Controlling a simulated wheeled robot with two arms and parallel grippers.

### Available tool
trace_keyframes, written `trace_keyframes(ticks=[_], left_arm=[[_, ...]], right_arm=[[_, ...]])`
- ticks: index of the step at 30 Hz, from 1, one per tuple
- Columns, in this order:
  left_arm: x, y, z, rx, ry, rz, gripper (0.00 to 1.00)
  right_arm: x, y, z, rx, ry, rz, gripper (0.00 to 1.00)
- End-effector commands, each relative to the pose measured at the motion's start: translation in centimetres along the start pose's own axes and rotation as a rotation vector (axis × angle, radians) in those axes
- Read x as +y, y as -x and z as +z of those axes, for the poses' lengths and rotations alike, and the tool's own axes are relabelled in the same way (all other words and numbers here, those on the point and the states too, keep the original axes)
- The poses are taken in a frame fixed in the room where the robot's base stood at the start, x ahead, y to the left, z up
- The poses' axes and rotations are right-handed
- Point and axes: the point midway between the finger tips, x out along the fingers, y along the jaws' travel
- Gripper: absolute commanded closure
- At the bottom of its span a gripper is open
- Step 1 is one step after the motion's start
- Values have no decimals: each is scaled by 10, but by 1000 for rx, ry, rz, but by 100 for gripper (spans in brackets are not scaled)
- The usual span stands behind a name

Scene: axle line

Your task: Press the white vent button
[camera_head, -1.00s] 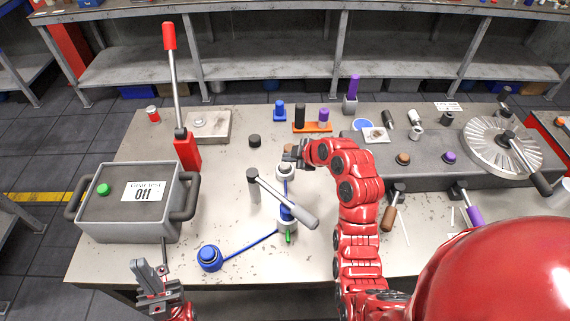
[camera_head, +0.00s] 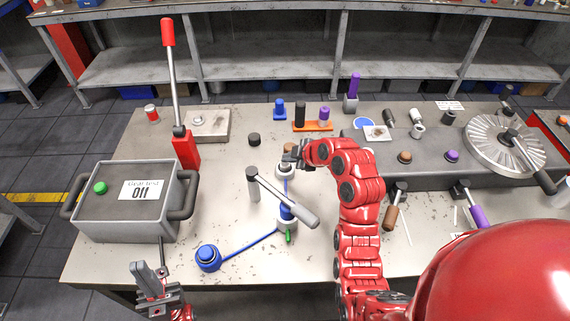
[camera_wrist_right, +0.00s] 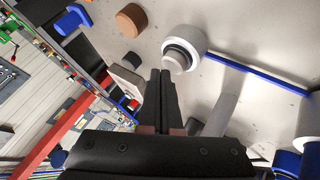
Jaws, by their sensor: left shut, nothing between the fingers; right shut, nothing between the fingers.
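A white round button (camera_head: 285,171) stands on the table at the near end of my right arm's reach, with a blue line running from it toward the viewer. In the right wrist view its white cap (camera_wrist_right: 174,62) sits on a wider pale collar. My right gripper (camera_head: 292,154) is shut and empty, just behind the button in the head view. In the right wrist view the shut fingertips (camera_wrist_right: 160,74) are close beside the cap; I cannot tell whether they touch it. My left gripper (camera_head: 150,270) is shut and empty at the table's front edge, away from the button.
A grey T-handled lever (camera_head: 288,202) and a blue knob (camera_head: 208,256) stand close in front. A brown cap (camera_wrist_right: 131,20) and a black knob (camera_head: 254,140) lie nearby. A grey box (camera_head: 125,205) and a tall red-handled lever (camera_head: 174,90) are at left.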

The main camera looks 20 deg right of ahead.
Motion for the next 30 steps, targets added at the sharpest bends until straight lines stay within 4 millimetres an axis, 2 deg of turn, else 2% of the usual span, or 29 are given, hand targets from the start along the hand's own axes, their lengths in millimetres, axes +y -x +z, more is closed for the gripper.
trace_keyframes(ticks=[30], left_arm=[[0,9,2,0,0,0,100]], right_arm=[[-4,-5,4,0,0,1,100]])
